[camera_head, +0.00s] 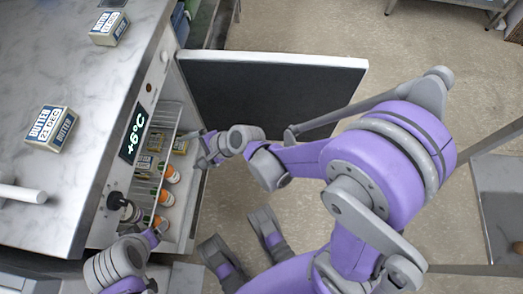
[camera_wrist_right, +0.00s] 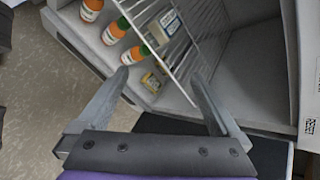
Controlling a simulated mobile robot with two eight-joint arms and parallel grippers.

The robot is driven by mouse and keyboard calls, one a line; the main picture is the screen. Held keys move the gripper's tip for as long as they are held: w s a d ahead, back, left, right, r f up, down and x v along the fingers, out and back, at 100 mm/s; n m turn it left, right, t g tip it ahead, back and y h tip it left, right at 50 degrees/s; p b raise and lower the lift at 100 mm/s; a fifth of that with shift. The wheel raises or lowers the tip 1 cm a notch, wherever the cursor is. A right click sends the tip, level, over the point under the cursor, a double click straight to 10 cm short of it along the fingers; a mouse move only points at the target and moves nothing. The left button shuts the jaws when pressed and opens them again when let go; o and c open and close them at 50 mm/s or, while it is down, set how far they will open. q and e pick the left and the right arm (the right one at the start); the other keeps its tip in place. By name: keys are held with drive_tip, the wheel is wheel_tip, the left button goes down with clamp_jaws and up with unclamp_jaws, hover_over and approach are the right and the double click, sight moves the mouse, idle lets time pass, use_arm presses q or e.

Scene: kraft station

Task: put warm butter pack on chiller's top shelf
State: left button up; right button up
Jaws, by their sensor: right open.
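Small yellowish packs (camera_head: 145,162) are inside; two show in the right wrist view, a near pack (camera_wrist_right: 153,82) and a far pack (camera_wrist_right: 170,22). My right gripper (camera_head: 203,148) is open and empty at the chiller's opening; in its wrist view (camera_wrist_right: 160,76) the near pack appears between its fingertips, not gripped. My left gripper (camera_head: 157,234) is by the chiller's lower front, its jaws unclear.
The dark-lined chiller door (camera_head: 270,90) stands wide open behind my right arm. Floor (camera_head: 250,180) is clear beyond the opening.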

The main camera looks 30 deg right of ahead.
drive_tip(key=s+d+r+n+g+h, duration=0.1)
drive_tip(key=s+d+r+n+h, duration=0.1)
drive_tip(key=s+d+n, duration=0.6)
drive_tip(key=s+d+r+n+g+h, duration=0.1)
drive_tip(key=s+d+r+n+h, duration=0.2)
drive_tip(key=s+d+n+h, duration=0.2)
drive_tip(key=s+d+n, duration=0.3)
drive_tip(key=shift+s+d+h, duration=0.2)
drive_tip(key=shift+d+h, duration=0.1)
drive_tip(key=shift+d, duration=0.1)
